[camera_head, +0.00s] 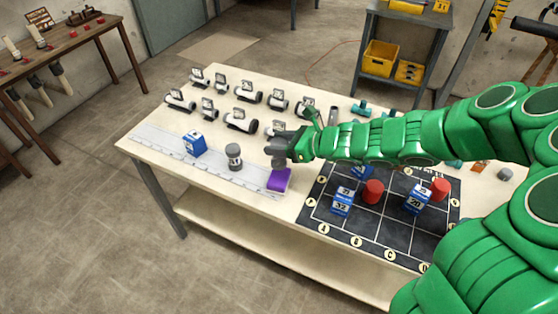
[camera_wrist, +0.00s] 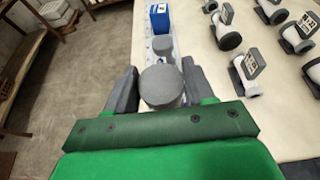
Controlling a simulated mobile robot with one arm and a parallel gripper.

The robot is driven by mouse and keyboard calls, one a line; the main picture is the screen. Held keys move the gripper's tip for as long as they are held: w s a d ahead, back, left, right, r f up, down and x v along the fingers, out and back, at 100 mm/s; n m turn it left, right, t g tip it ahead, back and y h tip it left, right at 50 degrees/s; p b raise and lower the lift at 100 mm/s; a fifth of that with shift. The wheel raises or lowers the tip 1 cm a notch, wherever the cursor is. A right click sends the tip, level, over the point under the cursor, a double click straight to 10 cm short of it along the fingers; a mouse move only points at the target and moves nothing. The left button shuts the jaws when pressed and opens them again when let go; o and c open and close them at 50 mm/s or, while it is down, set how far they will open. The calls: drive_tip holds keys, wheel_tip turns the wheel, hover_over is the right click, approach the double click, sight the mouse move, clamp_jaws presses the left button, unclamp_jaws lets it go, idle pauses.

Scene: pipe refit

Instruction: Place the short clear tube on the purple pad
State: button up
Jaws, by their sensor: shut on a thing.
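My gripper (camera_wrist: 160,88) is shut on a short tube with a round grey end cap (camera_wrist: 162,85), which I take to be the short clear tube. Its side is mostly hidden, so I cannot see the clear part. In the head view my gripper (camera_head: 279,149) points left from the green arm, right at the purple pad (camera_head: 279,181). The pad lies at the right end of the pale strip, and the held tube is over its far part. I cannot tell whether the tube touches the pad.
A second grey-capped tube (camera_head: 233,157) and a blue box (camera_head: 193,144) stand on the strip (camera_head: 160,138), left of the pad. Several white pipe fittings (camera_head: 241,122) lie behind. The dark grid mat (camera_head: 325,212) with blue boxes and red cylinders is to the right.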

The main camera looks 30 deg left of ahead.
drive_tip(key=shift+f, duration=2.55)
drive_tip(key=shift+f, duration=0.15)
drive_tip(key=o, duration=1.1)
drive_tip(key=shift+c, duration=0.2)
drive_tip(key=shift+r, duration=0.2)
drive_tip(key=v, duration=1.2)
drive_tip(key=shift+r, duration=0.1)
